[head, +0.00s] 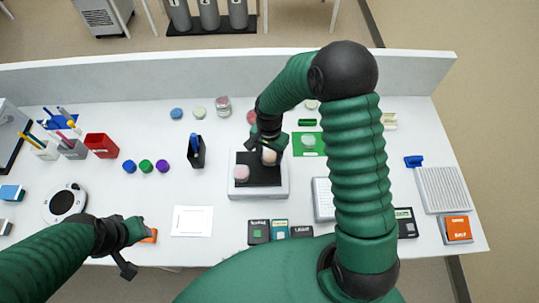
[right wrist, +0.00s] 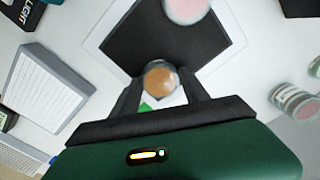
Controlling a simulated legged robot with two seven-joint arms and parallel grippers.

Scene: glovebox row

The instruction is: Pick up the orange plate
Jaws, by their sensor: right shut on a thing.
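The orange plate, a small round dish with an orange-brown face, sits between the fingers of my right gripper (right wrist: 160,92) in the right wrist view (right wrist: 160,78). In the head view my right gripper (head: 263,148) is over the back right of a white device with a black top (head: 258,192), and the dish (head: 269,156) shows pale at its fingertips. I cannot tell whether the dish touches the black top. A pink dish (head: 241,172) sits on the black top to the left. My left gripper (head: 133,246) is at the front left, its jaws unclear.
A jar (head: 223,104) and several coloured dishes stand behind. A green mat (head: 308,144) lies right of the device. A white sheet (head: 192,221) lies front left, and small boxes (head: 259,231) line the front edge. A low wall (head: 150,78) closes the back.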

